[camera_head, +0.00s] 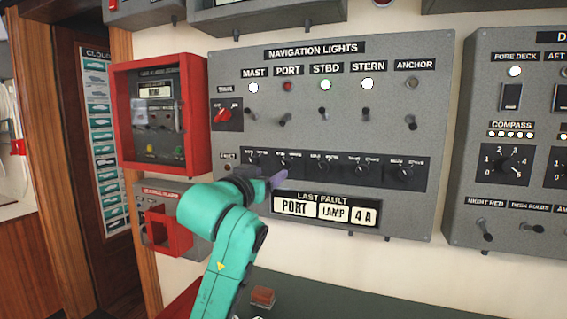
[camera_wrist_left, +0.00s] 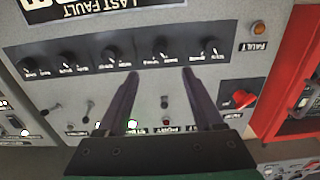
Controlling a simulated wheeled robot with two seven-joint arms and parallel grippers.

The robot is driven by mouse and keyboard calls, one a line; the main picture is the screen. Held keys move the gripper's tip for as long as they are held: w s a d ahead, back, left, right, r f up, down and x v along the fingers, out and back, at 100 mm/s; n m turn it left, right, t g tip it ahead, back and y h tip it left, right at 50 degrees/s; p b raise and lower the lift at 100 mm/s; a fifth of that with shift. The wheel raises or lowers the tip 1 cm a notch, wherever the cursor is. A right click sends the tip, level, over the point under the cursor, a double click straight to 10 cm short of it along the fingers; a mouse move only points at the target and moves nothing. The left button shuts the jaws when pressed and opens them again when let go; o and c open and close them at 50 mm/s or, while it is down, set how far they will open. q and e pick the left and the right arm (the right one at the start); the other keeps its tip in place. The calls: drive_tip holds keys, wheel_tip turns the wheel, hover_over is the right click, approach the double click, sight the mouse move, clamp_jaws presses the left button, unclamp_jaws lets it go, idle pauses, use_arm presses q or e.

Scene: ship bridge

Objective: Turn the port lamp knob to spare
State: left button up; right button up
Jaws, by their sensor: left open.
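The navigation lights panel (camera_head: 440,130) has a row of black knobs under its toggles. The port lamp knob (camera_head: 284,161) is second from the left in the head view; its pointer is too small to read surely. In the upside-down wrist view, the port knob (camera_wrist_left: 160,47) shows in the gap between my fingertips, a little past them. My left gripper (camera_head: 276,181) is open, just below that knob in the head view; no contact is clear. In the wrist view my left gripper (camera_wrist_left: 160,73) has both fingers spread and empty. My right gripper is not in view.
The mast knob (camera_head: 252,158) and the starboard knob (camera_head: 324,164) flank the port knob closely. Toggle switches (camera_head: 284,119) stick out above. The last fault display (camera_head: 325,209) reads PORT LAMP 4 A. A red box (camera_head: 198,110) protrudes at the left.

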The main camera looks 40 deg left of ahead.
sight(285, 166)
use_arm(q)
drive_tip(key=p+x, duration=0.1)
drive_tip(key=x, duration=0.2)
drive_tip(key=p+x, duration=0.1)
drive_tip(key=x, duration=0.5)
drive_tip(key=shift+w+a+f+p, duration=0.1)
drive_tip(key=shift+w+f+p, duration=0.2)
drive_tip(key=shift+p, duration=0.1)
drive_tip(key=shift+w+a, duration=0.1)
drive_tip(key=shift+w, duration=0.25)
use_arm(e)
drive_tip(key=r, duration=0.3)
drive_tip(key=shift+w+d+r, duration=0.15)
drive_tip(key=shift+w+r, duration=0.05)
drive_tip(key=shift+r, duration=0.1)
use_arm(q)
drive_tip(key=shift+s, duration=0.1)
clamp_jaws()
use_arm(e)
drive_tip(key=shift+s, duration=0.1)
